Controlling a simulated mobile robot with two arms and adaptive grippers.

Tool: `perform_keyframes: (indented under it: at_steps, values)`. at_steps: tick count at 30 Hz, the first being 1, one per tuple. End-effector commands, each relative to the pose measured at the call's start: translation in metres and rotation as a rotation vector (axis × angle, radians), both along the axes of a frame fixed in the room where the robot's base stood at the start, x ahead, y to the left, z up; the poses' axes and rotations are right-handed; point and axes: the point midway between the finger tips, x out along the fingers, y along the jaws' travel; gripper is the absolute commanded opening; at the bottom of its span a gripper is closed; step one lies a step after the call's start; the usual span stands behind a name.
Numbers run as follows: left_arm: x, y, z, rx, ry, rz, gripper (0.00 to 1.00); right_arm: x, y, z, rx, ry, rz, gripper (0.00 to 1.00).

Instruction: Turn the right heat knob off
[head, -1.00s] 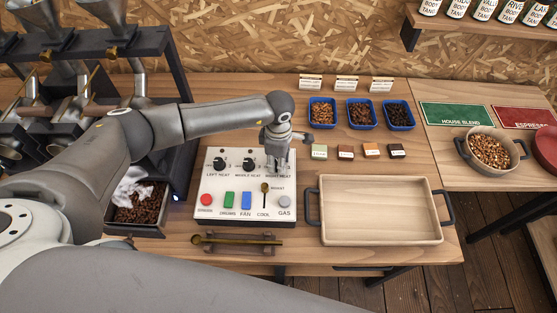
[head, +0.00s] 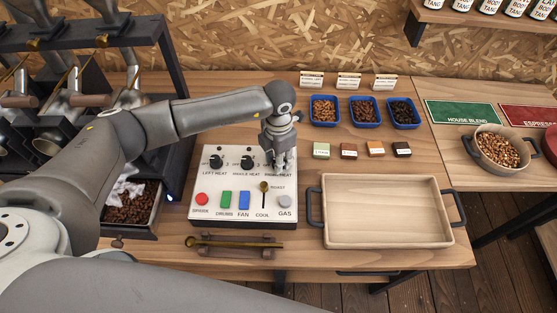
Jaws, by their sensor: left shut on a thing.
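The white control panel (head: 240,181) stands on the wooden bench left of the middle. Its left heat knob (head: 216,162) and middle heat knob (head: 247,161) show as black dials in the top row. My left gripper (head: 281,168) points down over the panel's top right corner, above the partly covered right heat label. It is shut at the right heat knob, which is hidden behind its fingers, so the knob's setting cannot be seen. My right gripper is not in view.
Below the knobs are a red button (head: 202,199), a green switch (head: 226,200), a blue switch (head: 244,200), a roast/cool lever (head: 264,191) and a gas button (head: 285,201). An empty wooden tray (head: 386,244) stands right of the panel. A scoop (head: 235,243) lies in front.

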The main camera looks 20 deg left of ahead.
Motion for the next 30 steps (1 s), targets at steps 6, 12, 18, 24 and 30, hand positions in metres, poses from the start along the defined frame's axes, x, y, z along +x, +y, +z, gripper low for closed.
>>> perform_keyframes:
  at_steps: [6, 12, 18, 24, 30]
  values:
    - [0.0008, 0.0001, -0.0005, 0.0, -0.002, 0.119, 0.06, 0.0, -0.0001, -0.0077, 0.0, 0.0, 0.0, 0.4]
    - [0.0008, 0.0001, 0.0003, 0.0, -0.002, 0.177, 0.06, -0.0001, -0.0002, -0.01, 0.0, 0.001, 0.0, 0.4]
    - [0.0008, 0.0001, 0.0008, 0.0, -0.002, 0.197, 0.06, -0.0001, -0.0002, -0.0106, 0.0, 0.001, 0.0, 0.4]
    - [0.0008, 0.0002, 0.001, 0.0, -0.002, 0.199, 0.06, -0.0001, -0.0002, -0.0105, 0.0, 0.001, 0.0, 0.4]
    - [0.0009, 0.0003, 0.0009, 0.0, -0.002, 0.198, 0.38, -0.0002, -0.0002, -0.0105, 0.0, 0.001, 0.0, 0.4]
